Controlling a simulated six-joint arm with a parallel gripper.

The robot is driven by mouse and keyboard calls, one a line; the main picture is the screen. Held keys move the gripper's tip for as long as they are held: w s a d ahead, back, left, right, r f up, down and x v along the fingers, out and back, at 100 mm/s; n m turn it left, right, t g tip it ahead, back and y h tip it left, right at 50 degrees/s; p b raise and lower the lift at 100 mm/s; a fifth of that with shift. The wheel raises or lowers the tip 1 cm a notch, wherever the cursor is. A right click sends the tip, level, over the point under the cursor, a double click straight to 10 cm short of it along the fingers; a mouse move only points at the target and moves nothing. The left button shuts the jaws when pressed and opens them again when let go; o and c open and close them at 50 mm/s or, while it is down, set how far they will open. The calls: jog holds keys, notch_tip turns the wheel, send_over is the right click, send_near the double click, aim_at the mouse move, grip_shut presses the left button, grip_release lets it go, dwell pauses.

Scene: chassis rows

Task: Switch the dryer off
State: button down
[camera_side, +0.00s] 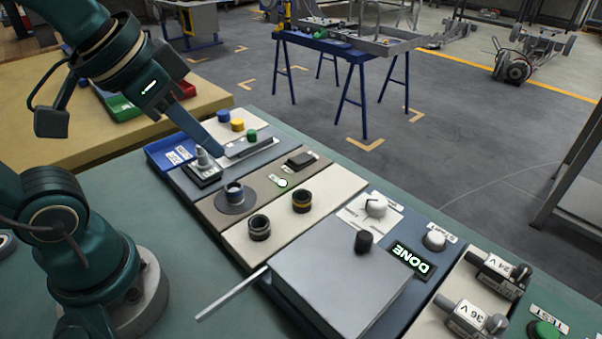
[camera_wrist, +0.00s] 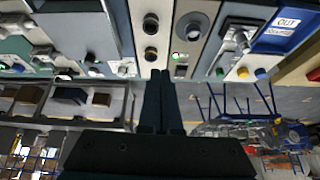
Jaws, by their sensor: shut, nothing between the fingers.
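No label reading "dryer" is legible, so I cannot tell for sure which unit it is. A grey box (camera_side: 335,275) with a rod handle stands on a blue-grey panel. Beside it are a lit display (camera_side: 409,261) reading DONE, a white rotary knob (camera_side: 376,206) and a white button (camera_side: 434,240). A brown panel carries a black rocker switch (camera_side: 300,160) and a lit green-white lamp (camera_side: 283,182); the lamp also shows in the wrist view (camera_wrist: 176,56). My gripper (camera_side: 219,148) is shut and empty, above the far-left panels. Its fingers show in the wrist view (camera_wrist: 160,73).
Dark round sockets (camera_side: 260,227) and a round dial (camera_side: 235,195) stand on the nearer panels. A blue tray (camera_side: 168,152) is at the left end. Labelled 24 V and 36 V connectors (camera_side: 470,318) and a green TEST button (camera_side: 544,331) are at the right.

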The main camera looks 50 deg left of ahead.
jog(key=w+r, duration=0.4)
jog(key=w, duration=0.1)
jog(key=g, duration=0.3)
send_over(298, 159)
jog(key=s, duration=0.3)
jog(key=s+x, duration=0.1)
jog(key=x, duration=0.3)
jog(key=shift+w+f+n, duration=0.25)
jog(key=shift+f+n, duration=0.05)
jog(key=shift+f, duration=0.25)
jog(key=shift+f, duration=0.1)
jog(key=x, duration=0.8)
jog(key=s+x, duration=0.1)
jog(key=x, duration=0.3)
jog(key=shift+f, duration=0.55)
jog(key=shift+s+a+f, duration=0.1)
jog(key=shift+f, duration=0.3)
